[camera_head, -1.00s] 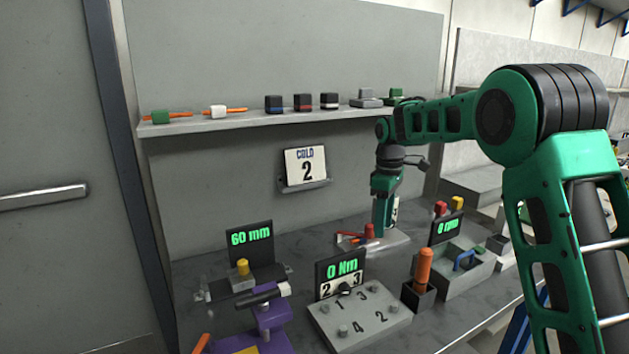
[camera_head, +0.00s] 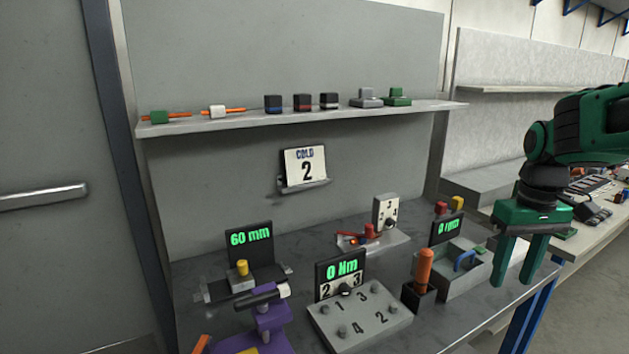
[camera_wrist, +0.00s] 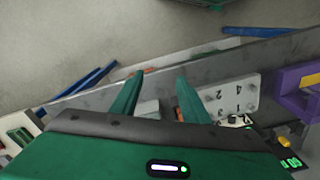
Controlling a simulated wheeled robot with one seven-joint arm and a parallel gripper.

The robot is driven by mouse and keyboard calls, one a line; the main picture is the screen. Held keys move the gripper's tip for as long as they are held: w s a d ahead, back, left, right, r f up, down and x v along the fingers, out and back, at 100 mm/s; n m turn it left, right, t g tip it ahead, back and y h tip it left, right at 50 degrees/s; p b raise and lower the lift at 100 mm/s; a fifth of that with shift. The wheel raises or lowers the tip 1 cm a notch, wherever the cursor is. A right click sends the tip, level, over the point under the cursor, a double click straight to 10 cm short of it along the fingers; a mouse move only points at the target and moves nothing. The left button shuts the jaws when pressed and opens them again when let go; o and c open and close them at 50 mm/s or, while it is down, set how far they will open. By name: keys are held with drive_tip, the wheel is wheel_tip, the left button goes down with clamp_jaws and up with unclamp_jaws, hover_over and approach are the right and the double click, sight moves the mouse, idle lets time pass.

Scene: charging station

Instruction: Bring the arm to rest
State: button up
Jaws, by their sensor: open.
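My gripper (camera_head: 518,270) is green and hangs at the right of the head view, fingers pointing down. Its two fingers are apart, with nothing between them in the head view. It is in front of the bench's right end, near the grey bin with the blue handle (camera_head: 466,260). In the wrist view my gripper (camera_wrist: 157,92) also shows spread fingers, with the bench and floor beyond them. My arm's upper links run off the right edge of the head view.
The bench (camera_head: 225,335) holds a numbered bolt plate (camera_head: 360,318), an orange-handled tool (camera_head: 424,267) in a holder, a purple stand (camera_head: 270,322) and small displays. A shelf (camera_head: 200,125) with small parts is above. Another bench (camera_head: 590,235) stands at right. Open floor lies at lower right.

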drive_tip(key=s+d+f+m, duration=0.1)
drive_tip(key=s+f+m, duration=0.2)
drive_tip(key=s, duration=0.7)
drive_tip(key=s+d+f+m, duration=0.1)
drive_tip(key=s+f+m, duration=0.2)
drive_tip(key=s, duration=0.7)
drive_tip(key=shift+s+d+m, duration=0.15)
drive_tip(key=shift+s+m, duration=0.15)
drive_tip(key=shift+m, duration=0.1)
drive_tip(key=shift+f, duration=0.1)
drive_tip(key=shift+w+f, duration=0.25)
drive_tip(key=shift+w, duration=0.4)
drive_tip(key=shift+c, duration=1.4)
